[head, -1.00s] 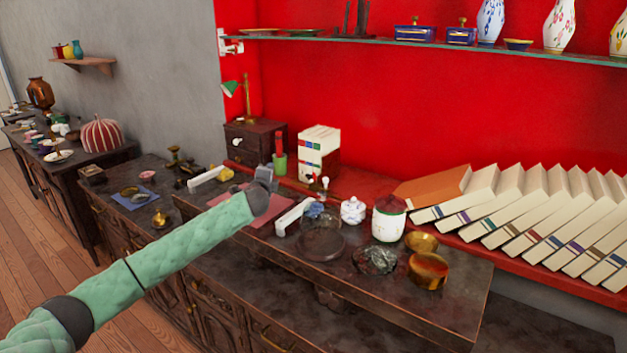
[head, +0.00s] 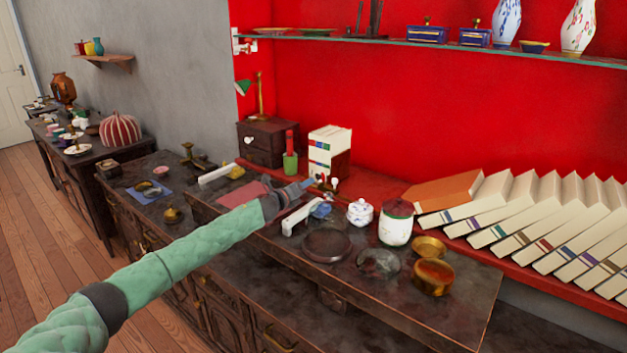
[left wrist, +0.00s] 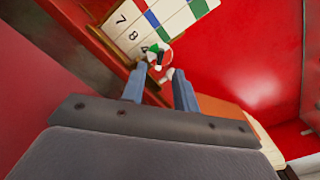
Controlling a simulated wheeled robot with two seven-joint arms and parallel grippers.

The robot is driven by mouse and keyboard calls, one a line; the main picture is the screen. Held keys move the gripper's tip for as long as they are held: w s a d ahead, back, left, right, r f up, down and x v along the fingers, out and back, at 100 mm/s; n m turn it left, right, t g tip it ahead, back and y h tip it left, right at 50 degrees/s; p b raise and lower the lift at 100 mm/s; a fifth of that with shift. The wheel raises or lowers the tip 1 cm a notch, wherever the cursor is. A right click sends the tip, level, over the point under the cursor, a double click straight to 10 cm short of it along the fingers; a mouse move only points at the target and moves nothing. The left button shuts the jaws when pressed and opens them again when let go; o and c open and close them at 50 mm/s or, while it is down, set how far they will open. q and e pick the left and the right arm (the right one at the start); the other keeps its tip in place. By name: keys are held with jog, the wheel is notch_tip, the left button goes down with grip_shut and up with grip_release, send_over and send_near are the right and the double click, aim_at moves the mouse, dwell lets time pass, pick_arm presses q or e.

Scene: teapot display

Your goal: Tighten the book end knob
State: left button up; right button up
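A row of white books (head: 330,138) with coloured bands stands upright by a brown wooden book end (head: 341,162) at the back of the desk. Small pale knobs (head: 334,182) show just in front of it. In the left wrist view, a round knob (left wrist: 158,54) in white, green and red sits below the numbered book spines (left wrist: 150,25). My left gripper (head: 308,183) reaches towards the knobs from the front left. In the left wrist view, its two fingers (left wrist: 158,84) are apart with nothing gripped, and the knob lies just beyond the gap. My right gripper is not in view.
A white lidded jar (head: 360,212), a larger white canister (head: 396,224) and brass bowls (head: 433,276) stand to the right. Leaning books (head: 555,225) fill the right ledge.

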aim_at(319, 177)
pick_arm(q)
jog(key=shift+x, duration=2.55)
grip_shut()
